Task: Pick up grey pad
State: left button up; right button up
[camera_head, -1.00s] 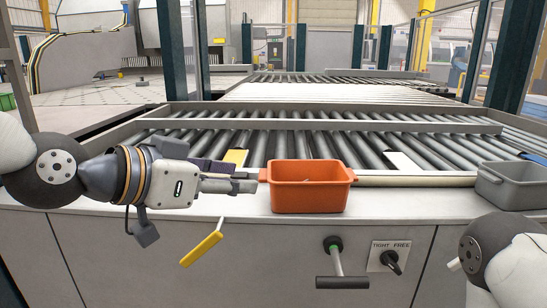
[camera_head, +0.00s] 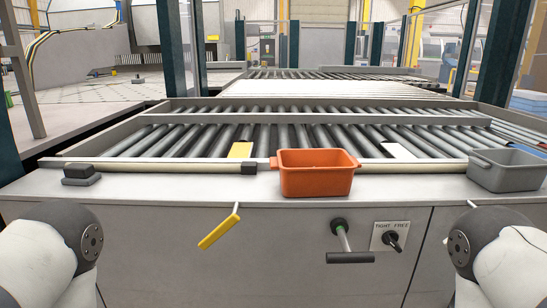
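A dark grey pad-like block (camera_head: 81,172) lies on the front ledge of the counter at the left, by the left end of the pale rail. A smaller dark block (camera_head: 249,168) sits at the rail's right end, just left of the orange bin. I cannot tell for certain which of these is the grey pad. Only rounded white and dark arm links of mine show in the lower left and lower right corners. Neither gripper is in view, so what they hold cannot be seen.
An orange bin (camera_head: 316,180) and a grey bin (camera_head: 507,174) stand on the front ledge (camera_head: 140,189). Behind lies the roller table (camera_head: 330,139) with a yellow plate (camera_head: 241,149) and a white plate (camera_head: 398,151). A yellow lever (camera_head: 218,231) and a black T-handle (camera_head: 350,257) stick out in front.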

aim_at(84, 174)
jog(key=u, duration=1.25)
jog(key=z, duration=2.5)
jog(key=u, duration=2.5)
jog(key=i+j+z, duration=0.25)
jog(key=j+z, duration=0.2)
jog(key=i+j+z, duration=0.15)
jog(key=j+z, duration=0.25)
jog(key=j, duration=0.25)
jog(key=j+z, duration=0.45)
jog(key=j, duration=0.2)
jog(key=j+z, duration=0.4)
jog(key=j, duration=0.25)
